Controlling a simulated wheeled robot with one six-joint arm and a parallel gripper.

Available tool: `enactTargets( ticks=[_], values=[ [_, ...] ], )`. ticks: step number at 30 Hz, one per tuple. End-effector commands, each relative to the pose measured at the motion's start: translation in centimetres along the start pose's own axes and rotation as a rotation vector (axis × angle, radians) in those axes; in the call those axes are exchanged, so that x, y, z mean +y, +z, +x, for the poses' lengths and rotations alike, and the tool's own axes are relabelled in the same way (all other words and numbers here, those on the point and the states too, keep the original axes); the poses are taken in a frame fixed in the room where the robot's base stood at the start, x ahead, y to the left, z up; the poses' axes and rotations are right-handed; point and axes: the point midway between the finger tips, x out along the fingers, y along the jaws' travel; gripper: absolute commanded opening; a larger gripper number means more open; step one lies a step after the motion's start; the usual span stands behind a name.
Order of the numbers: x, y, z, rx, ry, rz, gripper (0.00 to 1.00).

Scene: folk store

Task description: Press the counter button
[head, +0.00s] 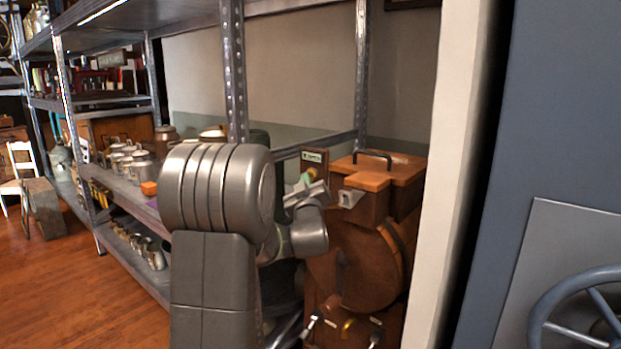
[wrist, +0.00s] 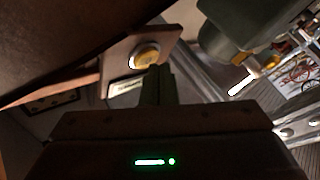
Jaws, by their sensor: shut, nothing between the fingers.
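The counter button (wrist: 147,57) is a round yellow-orange button with a pale ring, set in a brown panel (wrist: 168,40) with a white label below it. In the wrist view my gripper (wrist: 155,71) is shut and empty, its fingertips at the lower right edge of the button. I cannot tell whether they touch it. In the head view a small brown panel with a green and white label (head: 315,156) stands behind the end of my arm, beside a brown wooden machine (head: 362,262). My arm partly hides this area, and the fingertips are not clear there.
A metal shelf (head: 233,75) with pots and tins runs along the left. The machine has a wooden lid with a dark handle (head: 373,155). A pale post (head: 455,150) and a blue-grey panel with a wheel (head: 585,310) stand at the right. Wooden floor (head: 80,290) is clear at lower left.

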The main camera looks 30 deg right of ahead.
Motion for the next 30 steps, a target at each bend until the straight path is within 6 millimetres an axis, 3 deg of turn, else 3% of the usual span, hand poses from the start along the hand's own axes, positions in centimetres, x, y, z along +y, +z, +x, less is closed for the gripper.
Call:
enactTargets(
  ticks=[30],
  values=[
    [0.42, 0.43, 0.60, -0.001, 0.000, 0.000, 0.00]
  ],
)
